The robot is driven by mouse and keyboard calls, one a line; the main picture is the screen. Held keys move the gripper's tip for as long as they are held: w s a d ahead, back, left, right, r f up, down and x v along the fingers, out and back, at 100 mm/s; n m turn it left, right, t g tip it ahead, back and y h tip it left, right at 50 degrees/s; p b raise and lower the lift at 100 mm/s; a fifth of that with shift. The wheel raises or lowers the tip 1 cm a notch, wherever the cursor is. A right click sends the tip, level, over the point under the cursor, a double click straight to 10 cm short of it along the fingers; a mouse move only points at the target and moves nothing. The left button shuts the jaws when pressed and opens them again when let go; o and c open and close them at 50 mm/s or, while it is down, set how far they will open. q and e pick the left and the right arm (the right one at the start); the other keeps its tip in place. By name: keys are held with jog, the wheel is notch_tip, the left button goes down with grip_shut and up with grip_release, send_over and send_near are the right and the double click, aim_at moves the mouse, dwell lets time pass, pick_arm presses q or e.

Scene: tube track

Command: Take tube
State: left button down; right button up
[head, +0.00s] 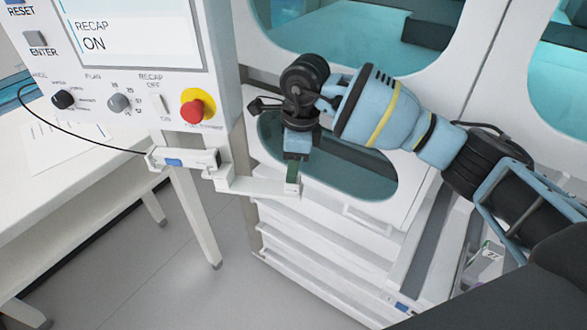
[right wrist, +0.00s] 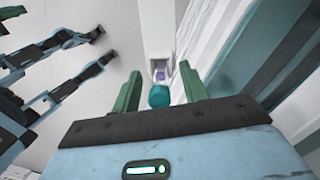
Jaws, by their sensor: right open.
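My right gripper (head: 292,172) hangs pointing down at the end of the white bracket (head: 240,184) below the control panel. In the right wrist view its two green fingers (right wrist: 160,92) are apart. A small purple part shows just beyond the cap, inside the white holder (right wrist: 156,40). I cannot tell whether either finger touches the cap. In the head view the gripper hides the tube. My left gripper is not in view.
The control panel (head: 130,108) with a red stop button (head: 193,111) is left of my right gripper. A white cabinet with windows (head: 420,185) stands close behind and right. A white table (head: 60,170) is at the left. Grey floor (head: 150,270) lies open below.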

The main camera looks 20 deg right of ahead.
jog(key=shift+f, duration=0.1)
jog(key=c, duration=0.8)
jog(key=shift+c, duration=0.2)
notch_tip(320, 180, up, 10)
jog(key=shift+f, duration=0.1)
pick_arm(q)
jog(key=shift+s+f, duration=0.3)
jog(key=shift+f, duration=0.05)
pick_arm(e)
jog(key=shift+o, duration=0.2)
